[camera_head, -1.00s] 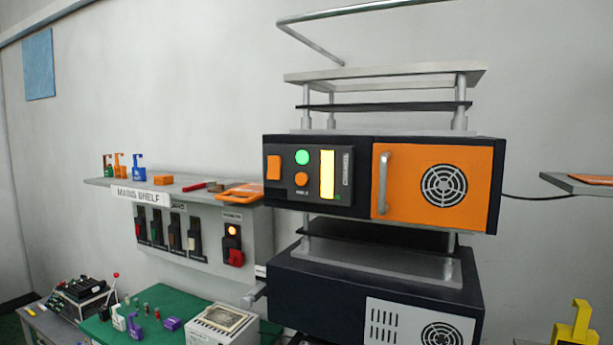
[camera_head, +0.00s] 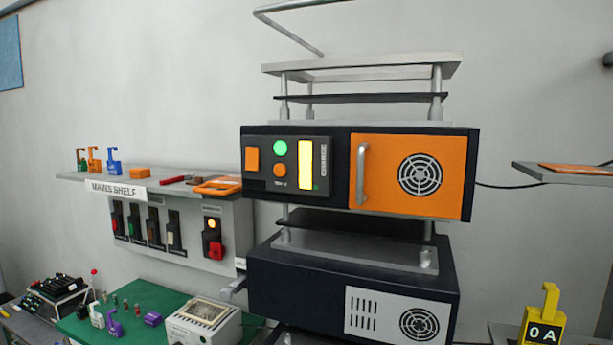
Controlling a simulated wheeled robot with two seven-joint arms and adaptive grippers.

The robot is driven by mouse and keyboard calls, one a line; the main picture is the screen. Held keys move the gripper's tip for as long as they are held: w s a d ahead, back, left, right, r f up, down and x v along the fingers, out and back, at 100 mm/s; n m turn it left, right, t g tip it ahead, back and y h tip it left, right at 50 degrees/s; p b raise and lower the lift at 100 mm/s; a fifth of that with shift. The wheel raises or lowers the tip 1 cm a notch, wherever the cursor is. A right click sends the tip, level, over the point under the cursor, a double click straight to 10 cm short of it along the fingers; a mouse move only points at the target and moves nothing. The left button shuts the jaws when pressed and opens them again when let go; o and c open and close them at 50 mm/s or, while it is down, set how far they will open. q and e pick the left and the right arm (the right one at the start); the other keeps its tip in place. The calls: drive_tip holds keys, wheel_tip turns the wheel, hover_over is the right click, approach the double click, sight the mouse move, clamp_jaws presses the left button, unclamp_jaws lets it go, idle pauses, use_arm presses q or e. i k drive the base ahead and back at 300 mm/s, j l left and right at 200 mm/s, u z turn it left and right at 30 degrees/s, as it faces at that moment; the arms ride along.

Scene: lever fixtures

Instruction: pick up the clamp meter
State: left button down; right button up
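A yellow device with a hooked top and a dark display reading "0 A", which looks like the clamp meter (camera_head: 543,325), stands upright at the bottom right. Its lower end is cut off by the picture's edge. Neither of my grippers is in view, and nothing is seen touching the meter.
A press-like machine with an orange door (camera_head: 408,177) fills the middle. A mains shelf (camera_head: 160,185) with padlock-like items and switches is on the left wall. A green mat (camera_head: 150,300) with small parts lies below it. A grey ledge (camera_head: 560,174) juts in at right.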

sight(546, 324)
drive_tip(key=z, duration=1.35)
